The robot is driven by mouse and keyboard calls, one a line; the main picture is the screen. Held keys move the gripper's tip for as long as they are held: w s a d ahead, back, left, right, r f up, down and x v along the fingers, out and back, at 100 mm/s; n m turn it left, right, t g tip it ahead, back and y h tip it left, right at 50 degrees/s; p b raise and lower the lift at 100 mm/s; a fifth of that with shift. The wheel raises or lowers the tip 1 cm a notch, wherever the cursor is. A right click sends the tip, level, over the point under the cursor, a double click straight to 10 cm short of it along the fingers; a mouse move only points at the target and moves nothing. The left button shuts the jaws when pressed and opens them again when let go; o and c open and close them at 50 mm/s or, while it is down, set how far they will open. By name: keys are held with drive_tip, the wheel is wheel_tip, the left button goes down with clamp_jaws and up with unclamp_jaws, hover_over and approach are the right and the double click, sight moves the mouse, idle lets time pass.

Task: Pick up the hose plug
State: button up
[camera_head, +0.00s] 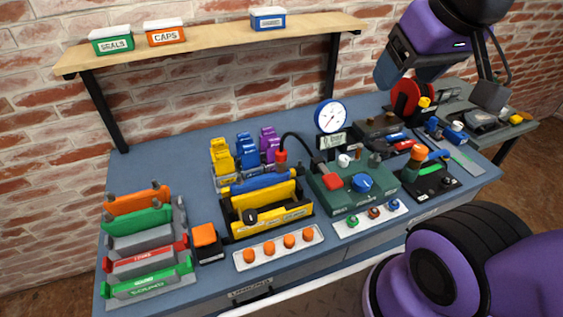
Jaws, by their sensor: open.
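My gripper (489,95) is at the upper right, raised above the bench's right part and well away from the plug. It is open, seen partly from the side, and nothing shows in it. The plug is in clear view.
A yellow rack (265,208) stands in front of the plug, and a white pressure gauge (331,116) rises to its right. A wooden shelf (210,45) with labelled boxes overhangs the back.

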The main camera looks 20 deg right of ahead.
drive_tip(key=shift+c, duration=0.3)
drive_tip(key=n+g, duration=0.2)
drive_tip(key=g, duration=0.3)
hover_over(281, 151)
wheel_tip(281, 151, down, 24)
drive_tip(key=shift+s+d+r, duration=0.1)
drive_tip(key=shift+d+r, duration=0.05)
drive_tip(key=shift+r, duration=0.1)
wheel_tip(281, 151, down, 11)
drive_tip(key=shift+f, duration=0.2)
drive_tip(key=c, duration=1.1)
